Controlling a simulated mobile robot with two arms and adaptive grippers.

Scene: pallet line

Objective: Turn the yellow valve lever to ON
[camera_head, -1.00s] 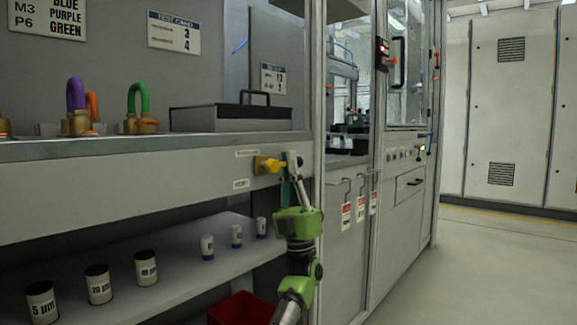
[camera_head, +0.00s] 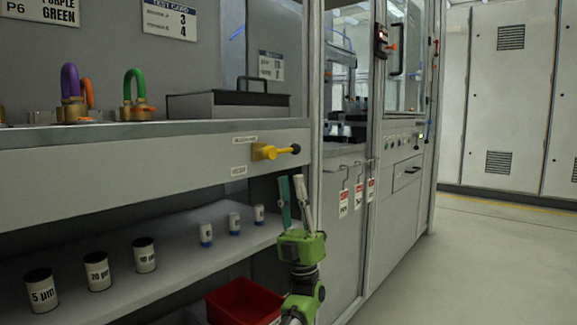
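The yellow valve lever (camera_head: 276,152) is on the front panel below the bench top. Its handle points right, nearly level, and ends in a dark knob. Small labels sit above and below it; their text is too blurred to read.
The lower shelf holds several canisters (camera_head: 97,271). Padlocks (camera_head: 134,98) and a dark case (camera_head: 228,104) stand on the bench top. Red-marked tags (camera_head: 358,195) hang to the right. Open floor lies at right.

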